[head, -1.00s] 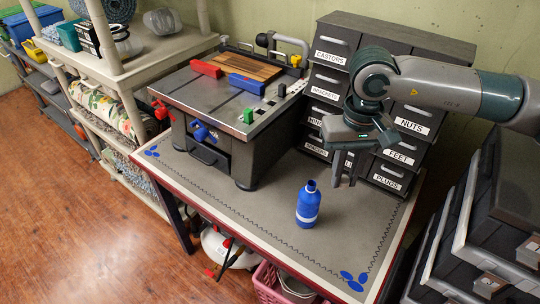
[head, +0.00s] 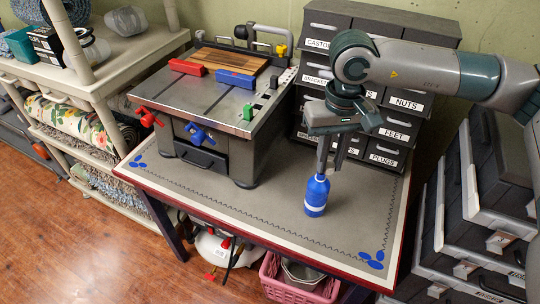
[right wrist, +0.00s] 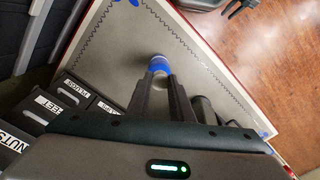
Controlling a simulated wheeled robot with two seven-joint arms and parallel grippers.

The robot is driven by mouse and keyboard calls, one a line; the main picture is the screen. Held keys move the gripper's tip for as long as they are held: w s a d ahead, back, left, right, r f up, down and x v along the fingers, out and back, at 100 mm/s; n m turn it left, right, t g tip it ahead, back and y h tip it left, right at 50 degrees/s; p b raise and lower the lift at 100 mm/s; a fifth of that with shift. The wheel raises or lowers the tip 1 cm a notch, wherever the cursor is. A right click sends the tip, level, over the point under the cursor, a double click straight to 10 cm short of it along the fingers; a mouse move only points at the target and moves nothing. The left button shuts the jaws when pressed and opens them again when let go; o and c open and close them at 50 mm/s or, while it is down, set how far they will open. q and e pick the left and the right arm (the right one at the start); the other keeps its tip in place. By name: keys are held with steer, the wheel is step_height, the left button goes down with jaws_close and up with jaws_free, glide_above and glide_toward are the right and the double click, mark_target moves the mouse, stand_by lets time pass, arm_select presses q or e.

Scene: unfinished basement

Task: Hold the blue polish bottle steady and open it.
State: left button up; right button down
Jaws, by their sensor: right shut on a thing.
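The blue polish bottle (head: 316,197) stands upright on the grey workbench top (head: 270,215), near its front right part. It has a white band near its base. In the right wrist view, the blue bottle (right wrist: 158,66) shows between and beyond the fingertips of my right gripper (right wrist: 160,78). My left gripper (right wrist: 241,8) shows at the top edge of the right wrist view, over the floor, with its fingers apart and empty.
A toy-like machine (head: 215,110) with red, blue and green parts stands left on the bench. A labelled drawer cabinet (head: 395,105) stands behind the bottle. More drawers (head: 480,220) stand at right. A pink basket (head: 300,285) sits below. Bench front is clear.

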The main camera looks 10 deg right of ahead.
arm_select(q)
steer(key=o, duration=0.5)
steer(key=shift+w+r, duration=0.15)
steer(key=shift+w, duration=0.25)
steer(key=shift+o, duration=1.2)
steer(key=shift+s, duration=0.1)
arm_select(e)
steer(key=shift+w+a, duration=0.1)
steer(key=shift+w, duration=0.15)
steer(key=w+a+f+m+p, duration=0.2)
steer(key=w+m+p, duration=0.1)
steer(key=w+m, duration=0.7)
arm_select(q)
steer(key=s+a+f+g+y+p, duration=0.1)
steer(key=s+a+f+g+p, duration=0.1)
steer(key=s, duration=1.1)
steer(key=shift+a+f+g, duration=0.7)
steer(key=shift+a+f, duration=0.25)
steer(key=shift+a, duration=0.7)
arm_select(e)
steer(key=w+d+f+m, duration=0.1)
steer(key=w+f+m, duration=0.4)
steer(key=f+m, duration=0.2)
steer(key=shift+w+d+f+m, duration=0.3)
steer(key=shift+w+f+m, duration=0.1)
steer(key=shift+m, duration=0.7)
